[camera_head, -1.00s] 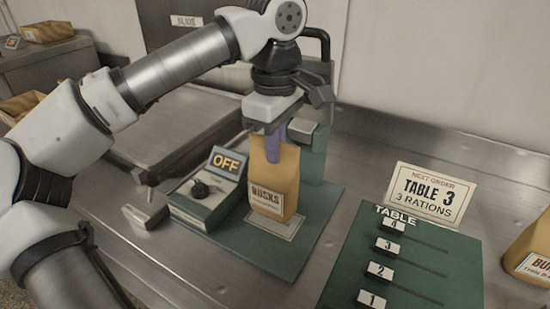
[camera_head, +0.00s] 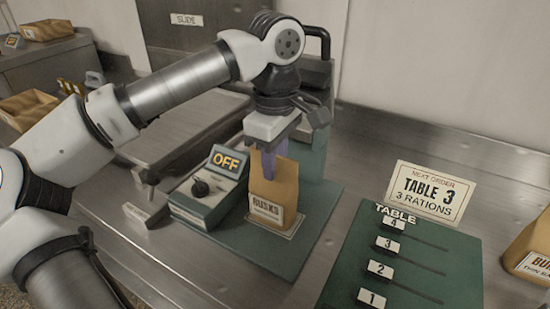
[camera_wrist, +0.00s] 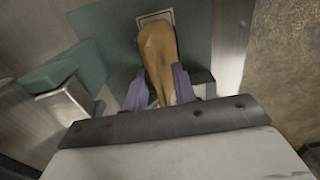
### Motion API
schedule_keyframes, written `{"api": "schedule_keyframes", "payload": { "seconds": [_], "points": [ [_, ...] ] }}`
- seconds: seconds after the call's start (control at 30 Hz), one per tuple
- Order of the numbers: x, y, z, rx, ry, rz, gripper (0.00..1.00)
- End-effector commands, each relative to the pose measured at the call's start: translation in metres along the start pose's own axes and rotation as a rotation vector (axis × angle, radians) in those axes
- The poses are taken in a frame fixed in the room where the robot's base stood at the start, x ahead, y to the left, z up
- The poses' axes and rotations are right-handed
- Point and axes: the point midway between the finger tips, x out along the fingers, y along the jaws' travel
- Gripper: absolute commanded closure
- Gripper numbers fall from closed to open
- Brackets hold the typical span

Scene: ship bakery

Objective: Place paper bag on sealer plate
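The paper bag (camera_head: 272,191), tan with a white label, stands upright on the green sealer plate (camera_head: 314,213), over a pale printed card. My gripper (camera_head: 275,165) is around the bag's upper part, with one purple finger on its near side and one on its far side. The wrist view shows the bag (camera_wrist: 157,55) between the parted fingers (camera_wrist: 160,85), with a small gap beside one of them. The gripper looks open. The bag's far side is hidden.
A switch box (camera_head: 212,187) reading OFF stands just left of the bag. A green board with numbered sliders (camera_head: 395,265) and a Table 3, 3 rations sign (camera_head: 430,192) are to the right. Another bag (camera_head: 530,250) stands at the right edge. Bare metal counter lies between.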

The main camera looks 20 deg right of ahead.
Motion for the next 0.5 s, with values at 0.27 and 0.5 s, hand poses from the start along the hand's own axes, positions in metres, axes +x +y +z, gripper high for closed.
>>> {"api": "schedule_keyframes", "payload": {
  "seconds": [0.27, 0.5],
  "points": [
    [-0.030, 0.001, 0.000, -0.002, 0.002, 0.002, 0.73],
    [-0.083, 0.001, 0.000, -0.001, 0.001, 0.001, 0.73]
  ]
}}
